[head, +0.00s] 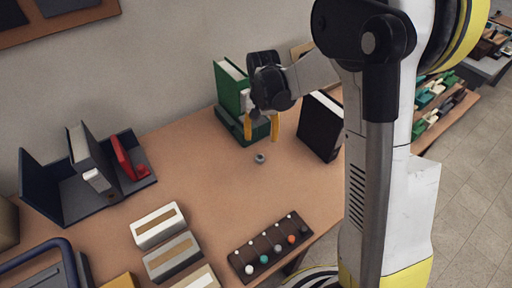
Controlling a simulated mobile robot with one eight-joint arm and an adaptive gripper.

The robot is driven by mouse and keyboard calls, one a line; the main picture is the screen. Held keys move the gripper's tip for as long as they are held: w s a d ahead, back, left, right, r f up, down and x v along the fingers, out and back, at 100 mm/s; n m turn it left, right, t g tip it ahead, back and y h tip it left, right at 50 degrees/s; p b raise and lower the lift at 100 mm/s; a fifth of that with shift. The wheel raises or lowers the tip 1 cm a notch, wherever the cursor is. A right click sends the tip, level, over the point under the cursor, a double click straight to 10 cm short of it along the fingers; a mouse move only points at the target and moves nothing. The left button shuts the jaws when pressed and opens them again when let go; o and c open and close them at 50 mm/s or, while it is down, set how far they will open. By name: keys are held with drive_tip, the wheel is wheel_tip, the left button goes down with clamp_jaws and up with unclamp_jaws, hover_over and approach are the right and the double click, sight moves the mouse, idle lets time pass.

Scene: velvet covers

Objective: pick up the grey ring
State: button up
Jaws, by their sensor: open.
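The grey ring (260,158) is a small round piece lying on the brown table, right of the middle. My gripper (261,132) hangs above and slightly behind it in the picture, with its two yellow-orange fingers spread apart and nothing between them. The fingertips look apart from the ring. The exact height of the fingers over the table is hard to tell from this view.
Green box-like items (231,84) stand just behind my gripper, and a black one (320,127) stands to its right. A dark board with several coloured knobs (270,246) lies nearer. The table (205,185) left of the ring is clear.

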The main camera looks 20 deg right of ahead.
sight(260, 157)
drive_tip(key=f+b, duration=0.5)
drive_tip(key=f, duration=0.6)
drive_tip(key=shift+a+f, duration=0.1)
drive_tip(key=shift+a, duration=0.1)
drive_tip(key=shift+c, duration=0.2)
drive_tip(key=c, duration=1)
